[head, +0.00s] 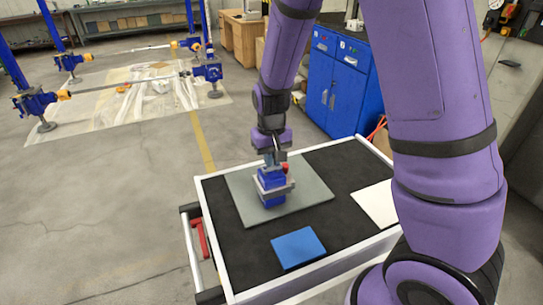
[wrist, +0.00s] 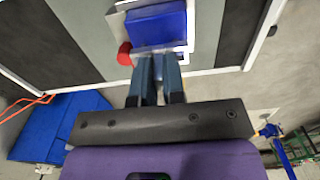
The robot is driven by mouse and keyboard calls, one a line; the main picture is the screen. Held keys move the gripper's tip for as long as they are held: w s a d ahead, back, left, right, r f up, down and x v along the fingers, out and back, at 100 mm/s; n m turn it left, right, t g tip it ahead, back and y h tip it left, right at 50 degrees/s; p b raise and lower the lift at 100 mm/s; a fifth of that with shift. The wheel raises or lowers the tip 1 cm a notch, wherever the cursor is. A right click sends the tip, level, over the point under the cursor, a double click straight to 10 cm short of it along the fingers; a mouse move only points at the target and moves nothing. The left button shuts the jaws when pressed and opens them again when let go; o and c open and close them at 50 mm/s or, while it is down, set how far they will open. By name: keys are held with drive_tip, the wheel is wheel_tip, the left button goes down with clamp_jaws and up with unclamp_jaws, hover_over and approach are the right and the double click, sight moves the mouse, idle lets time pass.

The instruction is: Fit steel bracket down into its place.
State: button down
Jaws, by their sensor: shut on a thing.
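The steel bracket (head: 277,190) is a light grey piece that sits around a blue block (head: 268,200) on the grey mat. In the wrist view the bracket (wrist: 178,48) shows as a pale frame around the blue block (wrist: 158,27). My gripper (head: 272,160) points down from above. In the wrist view my gripper (wrist: 160,58) has its two fingers close together on the bracket's near edge. The fingers hide part of that edge. I cannot tell how deep the bracket sits on the block.
A red knob (wrist: 124,54) is close beside the bracket, left of my fingers in the wrist view. The grey mat (head: 312,192) lies on a black-topped cart (head: 237,251) with a white rim. A blue pad (head: 298,247) and a white sheet (head: 374,204) lie apart from it.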

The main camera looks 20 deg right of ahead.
drive_tip(key=shift+f, duration=0.75)
drive_tip(key=c, duration=1.1)
unclamp_jaws()
wheel_tip(320, 180, up, 11)
drive_tip(key=shift+f, duration=0.1)
drive_tip(key=s+d+r+t, duration=0.1)
drive_tip(key=s+d+r, duration=0.1)
drive_tip(key=s+r, duration=0.4)
drive_tip(key=s+d+r+t, duration=0.2)
drive_tip(key=s+r, duration=0.4)
drive_tip(key=s, duration=0.3)
drive_tip(key=s+d+r+t, duration=0.2)
drive_tip(key=s+d+r, duration=0.1)
drive_tip(key=s+r, duration=0.3)
drive_tip(key=shift+s+r, duration=0.1)
drive_tip(key=shift+s, duration=0.9)
